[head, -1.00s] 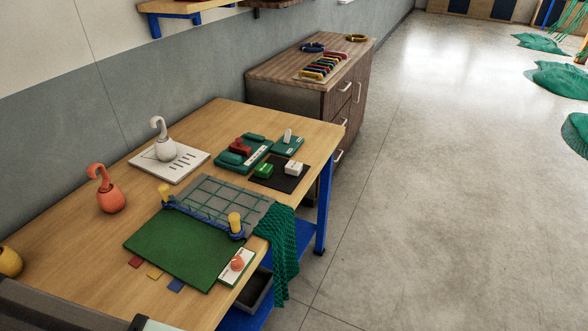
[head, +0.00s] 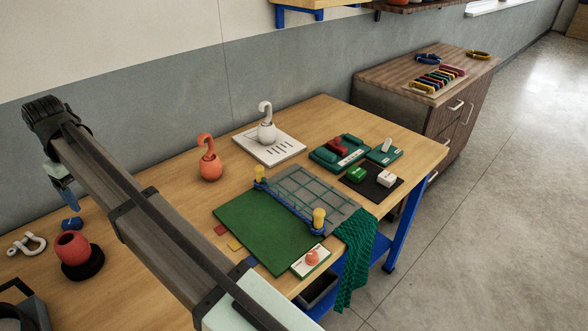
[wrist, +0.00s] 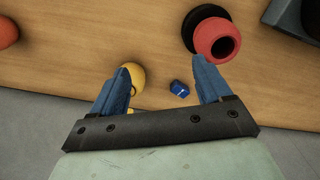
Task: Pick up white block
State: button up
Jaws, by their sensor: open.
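The white block (head: 387,178) sits on a small black mat (head: 372,191) near the far right part of the wooden table, in the head view. A green block (head: 356,174) is beside it on the same mat. My gripper (wrist: 160,72) is open and empty in the wrist view, with its blue fingers apart over the table's left part. In the head view a blue finger (head: 66,191) shows at the far left, well away from the white block. The white block does not show in the wrist view.
A red cup-like piece (head: 73,248) and a blue piece (head: 72,223) stand near my gripper. An orange hooked weight (head: 209,166), a white hooked weight (head: 266,132), a green mat (head: 262,229) and a netted grey board (head: 312,190) lie between. Green trays (head: 340,153) adjoin the black mat.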

jog(key=w+d+m, duration=0.5)
jog(key=w+d, duration=2)
jog(key=d, duration=0.3)
jog(key=m, duration=0.7)
send_over(387, 175)
jog(key=w+a, duration=0.3)
jog(key=a, duration=0.3)
jog(key=f, duration=0.1)
jog(key=s+d+m+t+y, duration=0.1)
jog(key=s+d, duration=0.2)
jog(key=d, duration=0.4)
jog(key=s+d, duration=0.3)
jog(key=d, duration=0.3)
jog(key=shift+w+a+f+n+t+y, duration=0.4)
jog(key=shift+a+f+n, duration=0.9)
jog(key=shift+f, duration=1)
jog(key=shift+w+a+f+n+t+y, duration=0.3)
jog(key=shift+w+a+f+n, duration=0.45)
jog(key=shift+f+n, duration=1.2)
jog(key=shift+w+a+f+n+t+y, duration=0.35)
jog(key=shift+a+f+n, duration=0.9)
jog(key=shift+f, duration=1.35)
jog(key=shift+s+a, duration=0.1)
